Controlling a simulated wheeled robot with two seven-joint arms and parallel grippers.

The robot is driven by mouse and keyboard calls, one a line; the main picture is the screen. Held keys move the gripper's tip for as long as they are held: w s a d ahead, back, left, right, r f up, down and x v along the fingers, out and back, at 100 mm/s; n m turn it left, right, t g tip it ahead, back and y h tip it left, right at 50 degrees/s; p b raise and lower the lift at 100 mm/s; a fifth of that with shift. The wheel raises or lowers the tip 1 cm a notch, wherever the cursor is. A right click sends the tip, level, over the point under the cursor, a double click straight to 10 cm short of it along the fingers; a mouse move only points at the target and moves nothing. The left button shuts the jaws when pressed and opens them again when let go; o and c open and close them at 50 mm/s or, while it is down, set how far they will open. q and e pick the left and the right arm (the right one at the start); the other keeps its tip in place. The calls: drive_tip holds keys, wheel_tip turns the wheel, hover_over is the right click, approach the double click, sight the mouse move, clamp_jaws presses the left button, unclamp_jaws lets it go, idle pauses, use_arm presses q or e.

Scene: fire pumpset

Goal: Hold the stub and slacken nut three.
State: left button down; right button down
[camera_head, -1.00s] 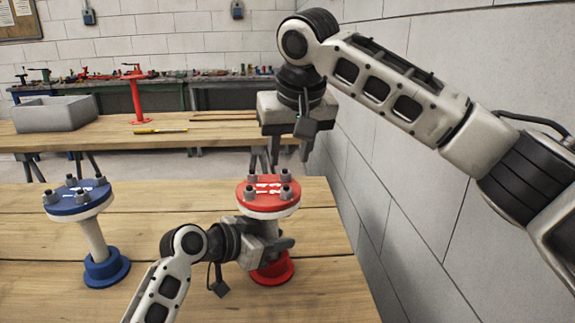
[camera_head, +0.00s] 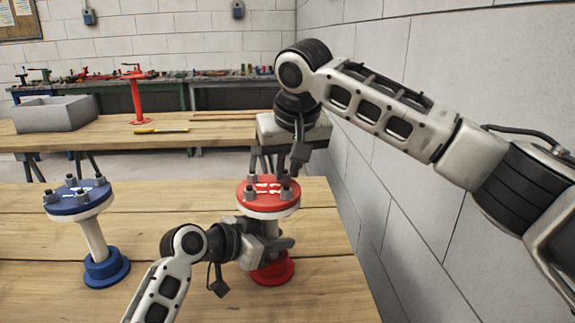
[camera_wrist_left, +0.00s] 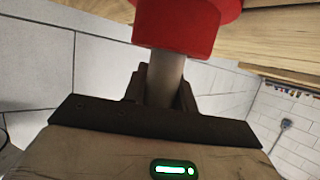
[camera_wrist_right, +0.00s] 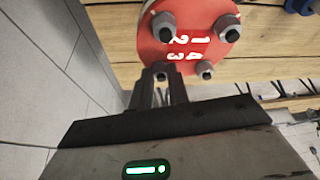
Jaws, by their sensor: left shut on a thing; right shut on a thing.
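The red stub (camera_head: 270,197) stands upright on the bench, with a numbered red flange on top and a round red foot (camera_head: 272,270). Its grey pipe (camera_wrist_left: 164,78) shows in the left wrist view. My left gripper (camera_head: 278,244) is shut on this pipe, below the flange. My right gripper (camera_head: 287,180) points down at the flange's far right edge. In the right wrist view it (camera_wrist_right: 160,88) is shut on nut three (camera_wrist_right: 161,75), beside the printed 3. The other nuts (camera_wrist_right: 205,70) stand clear of the fingers.
A blue stub (camera_head: 92,235) with nuts stands at the left of the bench (camera_head: 180,215). A back bench carries a grey bin (camera_head: 55,113), a red stand (camera_head: 137,98) and a yellow tool (camera_head: 160,131). A block wall (camera_head: 390,220) closes the right side.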

drive_tip(key=n, duration=0.1)
drive_tip(key=n+y, duration=0.1)
drive_tip(key=n, duration=0.2)
drive_tip(key=shift+w+d+n+g+y, duration=0.15)
drive_tip(key=shift+d+n+g+y, duration=0.15)
drive_tip(key=shift+g+y, duration=0.1)
drive_tip(key=n, duration=0.2)
drive_tip(key=n+g, duration=0.1)
drive_tip(key=shift+w+d+n+y, duration=0.15)
drive_tip(key=shift+w+n+y, duration=0.05)
drive_tip(key=shift+n+y, duration=0.2)
drive_tip(key=n, duration=0.1)
drive_tip(key=n+g, duration=0.1)
drive_tip(key=n, duration=0.2)
drive_tip(key=shift+w+d+y, duration=0.1)
drive_tip(key=shift+w+y, duration=0.15)
drive_tip(key=shift+y, duration=0.15)
drive_tip(key=shift+w+d+r+n+g, duration=0.15)
drive_tip(key=shift+n+g, duration=0.3)
drive_tip(key=shift+n, duration=0.55)
drive_tip(key=shift+w+a+f+n+g, duration=0.15)
drive_tip(key=shift+n+g, duration=0.3)
drive_tip(key=shift+n, duration=0.55)
drive_tip(key=shift+d+r, duration=0.1)
drive_tip(key=c, duration=1.3)
unclamp_jaws()
drive_tip(key=shift+c, duration=0.2)
